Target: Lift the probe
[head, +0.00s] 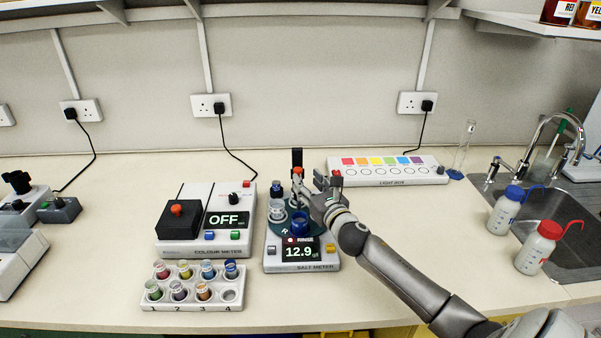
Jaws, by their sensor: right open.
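The salt meter (278,265) stands mid-bench, its display reading 12.9 with RINSE above it. A black upright post (297,157) rises at its back, with an orange-red piece (297,171) just below the post's top; this looks like the probe, but its lower part is hidden. My right gripper (301,188) is open over the meter's right side, its fingertips close to the orange-red piece. I cannot tell whether they touch it. Cups stand on the meter, among them a blue one (299,222) and a clear one (276,209). My left gripper is not in view.
The colour meter (172,249), reading OFF, stands left of the salt meter, with a rack of coloured vials (191,307) in front. A light box (388,179) lies behind right. Two wash bottles (507,212) stand by the sink (570,240). The bench is clear between arm and sink.

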